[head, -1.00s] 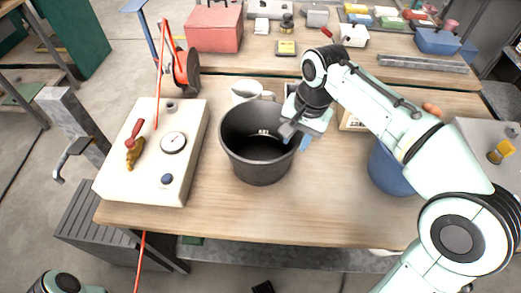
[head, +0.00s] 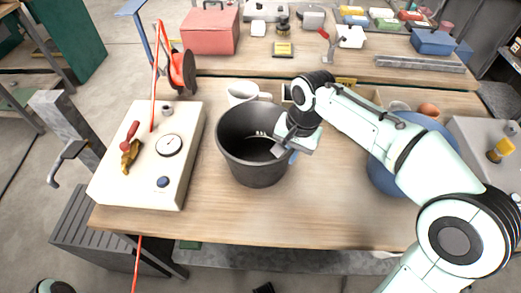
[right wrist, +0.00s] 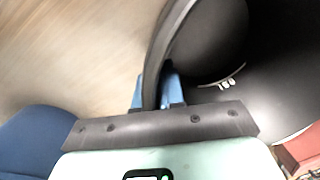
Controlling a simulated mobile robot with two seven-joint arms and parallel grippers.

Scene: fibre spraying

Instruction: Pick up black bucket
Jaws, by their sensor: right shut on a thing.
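The black bucket (head: 252,165) stands upright on the wooden table, open side up, just right of the white control box. My right gripper (head: 291,148) is at the bucket's right rim, shut on the wall. In the right wrist view the blue fingers (right wrist: 157,92) lie on both sides of the bucket's wall, and the dark inside of the bucket (right wrist: 215,45) shows with a small pale marking. I cannot tell whether the bucket's bottom touches the table. My left gripper is not in view; only a bit of my left arm shows at the bottom left.
A white control box (head: 150,160) with a gauge stands left of the bucket. A white pitcher (head: 242,93) is close behind it. A blue bucket (head: 385,175) stands to the right, partly behind my arm. Bare tabletop (head: 315,215) lies in front. A red box (head: 210,32) is at the back.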

